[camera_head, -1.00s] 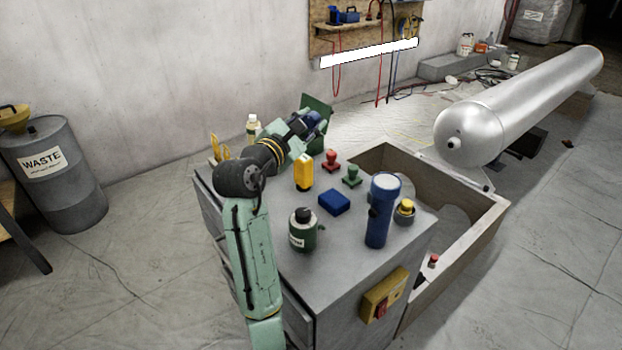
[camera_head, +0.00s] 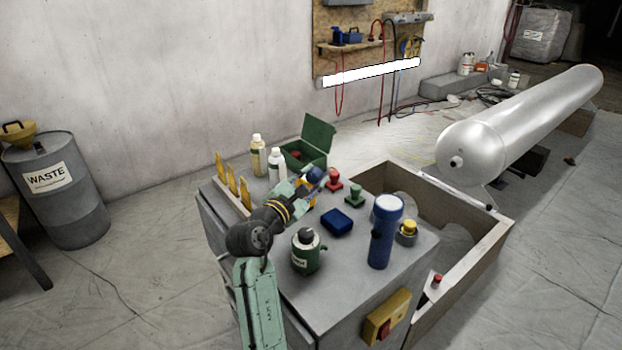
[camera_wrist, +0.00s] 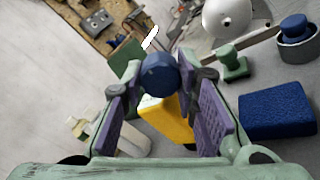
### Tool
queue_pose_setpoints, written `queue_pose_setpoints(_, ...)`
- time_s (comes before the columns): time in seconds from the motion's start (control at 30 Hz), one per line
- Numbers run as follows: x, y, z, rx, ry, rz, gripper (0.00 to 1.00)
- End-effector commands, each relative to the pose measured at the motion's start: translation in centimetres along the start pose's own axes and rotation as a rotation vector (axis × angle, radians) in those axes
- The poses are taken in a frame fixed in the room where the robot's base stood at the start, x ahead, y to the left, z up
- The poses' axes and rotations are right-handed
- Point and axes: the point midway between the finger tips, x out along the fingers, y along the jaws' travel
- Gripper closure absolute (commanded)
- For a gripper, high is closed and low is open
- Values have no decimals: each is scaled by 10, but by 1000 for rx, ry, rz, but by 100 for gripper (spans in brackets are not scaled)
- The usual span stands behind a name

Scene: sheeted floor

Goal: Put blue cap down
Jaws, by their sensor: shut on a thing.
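The blue cap (camera_wrist: 160,74) is held between the purple-padded fingertips of my gripper (camera_wrist: 162,85) in the wrist view. In the head view, my gripper (camera_head: 306,185) is over the back part of the grey cabinet top (camera_head: 330,290), with the blue cap (camera_head: 315,175) at its tip. A yellow object (camera_wrist: 168,118) stands behind and below the cap in the wrist view. In the head view my gripper mostly hides it. Whether the cap touches anything below cannot be told.
Nearby stand a red stamp-like piece (camera_head: 333,180), a green one (camera_head: 355,194), a blue block (camera_head: 337,222), an open green box (camera_head: 318,140), white bottles (camera_head: 276,164), a green can (camera_head: 307,252) and a blue flashlight (camera_head: 384,235). Some bare top lies between them.

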Motion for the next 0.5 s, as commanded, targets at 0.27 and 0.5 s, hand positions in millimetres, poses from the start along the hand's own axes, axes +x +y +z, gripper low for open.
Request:
queue_pose_setpoints(0.27,0,-6,-7,-2,1,0,100)
queue_pose_setpoints(0.5,0,-7,-9,-1,1,0,69)
